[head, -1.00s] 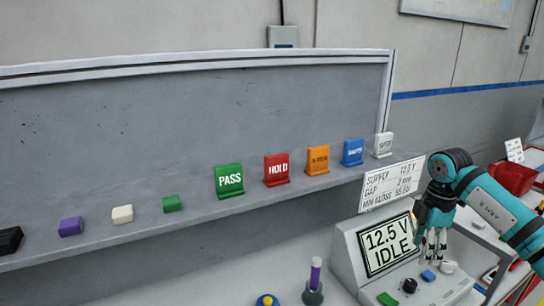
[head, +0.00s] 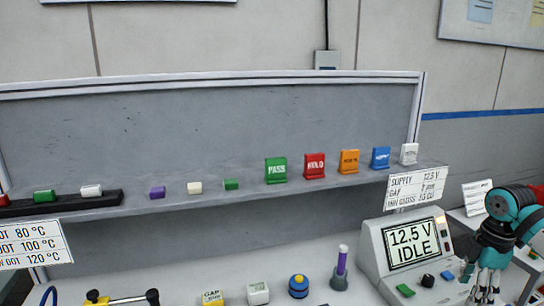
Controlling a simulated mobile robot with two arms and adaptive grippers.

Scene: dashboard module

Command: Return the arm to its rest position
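My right arm comes in from the right edge. My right gripper (head: 482,293) hangs fingers-down at the lower right, over the right end of the console (head: 375,240). Its fingers are small and partly cut by the lower edge, so I cannot tell how far apart they are. The console's screen (head: 411,244) reads 12.5 V IDLE. A green button (head: 405,290), a black knob (head: 427,280) and a blue button (head: 447,275) sit on the console, left of the gripper. My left gripper is not in view.
A shelf (head: 130,208) carries colored blocks and standing tags, including green PASS (head: 276,170) and red HOLD (head: 314,166). A red bin (head: 538,192) is behind my arm.

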